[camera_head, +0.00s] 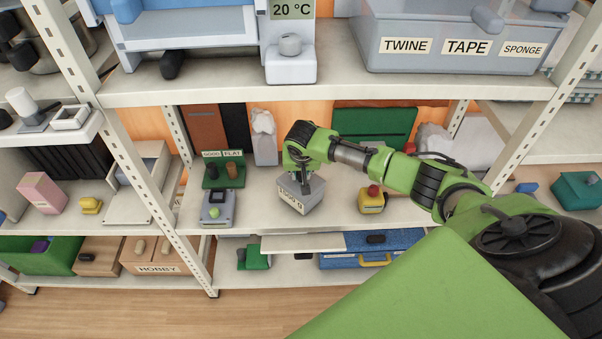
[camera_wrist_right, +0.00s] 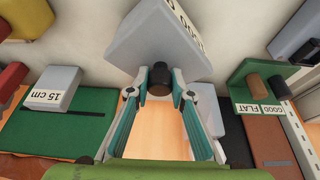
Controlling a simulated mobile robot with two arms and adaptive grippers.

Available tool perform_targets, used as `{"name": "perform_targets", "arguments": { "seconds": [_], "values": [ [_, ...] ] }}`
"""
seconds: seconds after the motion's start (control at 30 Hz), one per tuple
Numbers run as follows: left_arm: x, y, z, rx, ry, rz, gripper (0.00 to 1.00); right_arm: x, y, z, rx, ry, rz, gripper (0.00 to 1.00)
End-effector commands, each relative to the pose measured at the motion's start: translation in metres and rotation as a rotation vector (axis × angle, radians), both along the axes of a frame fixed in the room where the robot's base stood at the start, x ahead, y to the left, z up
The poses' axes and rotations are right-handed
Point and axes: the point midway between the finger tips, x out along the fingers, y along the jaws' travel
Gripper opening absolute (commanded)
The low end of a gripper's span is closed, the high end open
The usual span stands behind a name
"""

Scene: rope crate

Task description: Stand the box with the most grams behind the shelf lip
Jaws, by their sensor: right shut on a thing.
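A grey box (camera_head: 304,198) with a dark knob on top and a white label ending in "g" is at the middle shelf (camera_head: 335,219). The figures on its label are too small to read surely. My right gripper (camera_head: 303,186) is shut on its knob from above. In the right wrist view the grey box (camera_wrist_right: 150,48) appears tilted, and the fingers of my right gripper (camera_wrist_right: 172,88) close around the dark knob. I cannot tell whether the box touches the shelf. A yellow box (camera_head: 371,204) with a red knob stands to its right. My left gripper is not in view.
A grey device with a green button (camera_head: 216,208) and a green stand marked "GOOD" and "FLAT" (camera_head: 223,171) are to the left. A pale bottle-like thing (camera_head: 265,140) and a green case (camera_head: 375,127) stand behind. The upper shelf (camera_head: 200,90) overhangs.

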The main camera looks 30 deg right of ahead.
Motion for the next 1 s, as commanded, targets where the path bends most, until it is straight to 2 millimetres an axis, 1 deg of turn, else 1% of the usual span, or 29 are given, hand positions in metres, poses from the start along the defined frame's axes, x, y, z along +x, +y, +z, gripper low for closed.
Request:
{"name": "perform_targets", "arguments": {
  "seconds": [0.03,0.67,0.7,0.73,0.77,1.0],
  "values": [
    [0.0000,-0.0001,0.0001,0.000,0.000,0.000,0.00,0.0036,-0.0003,0.0040,0.000,-0.010,0.000,0.00],
    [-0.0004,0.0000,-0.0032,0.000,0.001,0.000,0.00,0.0037,-0.0004,-0.0035,0.000,-0.010,0.000,0.00],
    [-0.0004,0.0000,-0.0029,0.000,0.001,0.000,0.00,0.0037,-0.0004,-0.0029,0.000,-0.010,0.000,0.31],
    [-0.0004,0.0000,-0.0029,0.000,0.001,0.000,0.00,0.0035,-0.0004,-0.0031,0.000,-0.010,0.000,0.39],
    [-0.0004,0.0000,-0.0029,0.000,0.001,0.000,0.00,0.0032,-0.0003,-0.0036,-0.001,-0.009,0.001,0.40],
    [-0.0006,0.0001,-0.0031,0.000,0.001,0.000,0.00,0.0014,-0.0002,-0.0059,0.000,-0.004,0.000,0.40]
  ]
}}
